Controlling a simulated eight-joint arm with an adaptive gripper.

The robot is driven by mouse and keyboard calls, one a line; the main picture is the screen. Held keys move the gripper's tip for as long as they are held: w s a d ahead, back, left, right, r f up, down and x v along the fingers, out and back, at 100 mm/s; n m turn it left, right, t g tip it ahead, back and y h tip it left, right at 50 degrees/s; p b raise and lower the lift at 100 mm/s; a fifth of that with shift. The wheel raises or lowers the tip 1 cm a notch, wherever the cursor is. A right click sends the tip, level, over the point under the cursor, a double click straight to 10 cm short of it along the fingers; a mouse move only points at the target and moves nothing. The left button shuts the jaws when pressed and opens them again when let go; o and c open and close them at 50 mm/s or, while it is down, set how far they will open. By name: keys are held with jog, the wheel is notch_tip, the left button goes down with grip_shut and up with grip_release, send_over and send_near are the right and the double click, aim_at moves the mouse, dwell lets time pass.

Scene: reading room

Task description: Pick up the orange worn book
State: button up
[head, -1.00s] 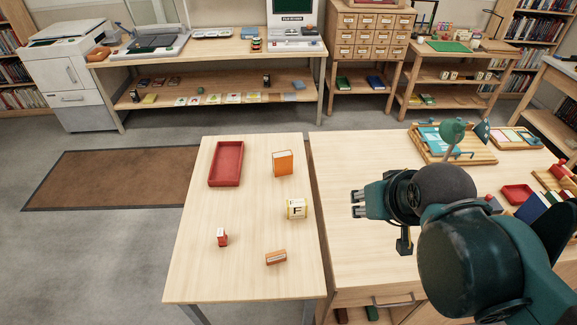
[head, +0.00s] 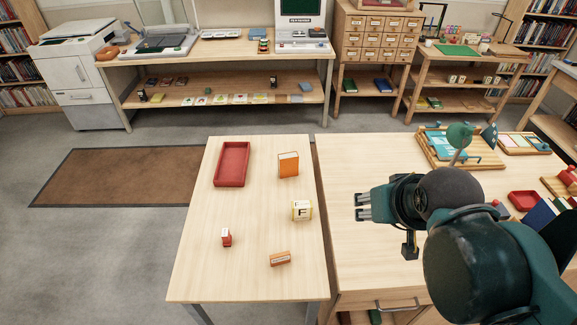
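An orange book (head: 288,165) stands upright near the back right of the light wooden table (head: 210,255). Its cover faces the camera; wear on it is too small to make out. My gripper (head: 360,207) is to the right of the book and nearer the camera, over the adjoining wooden desk. Its fingers point left and show a gap between them. It is open and empty, apart from the book.
A red tray (head: 231,164) lies left of the book. A cream block marked F (head: 301,211), a small red item (head: 226,237) and a small orange-brown box (head: 280,258) stand nearer the camera. The desk (head: 345,170) holds a wooden tray (head: 470,165) farther right.

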jog(key=shift+r, duration=0.1)
jog(key=w+a+r+n+g, duration=0.25)
jog(key=w+r+n, duration=0.35)
jog(key=w+r, duration=0.6)
jog(key=n+g+h+p, duration=0.2)
jog(key=n+g, duration=0.2)
jog(key=n, duration=1)
send_over(288, 155)
notch_tip(288, 155, down, 7)
jog(key=shift+n, duration=0.3)
notch_tip(288, 155, down, 26)
jog(key=shift+a+f, duration=0.1)
jog(key=shift+f, duration=0.1)
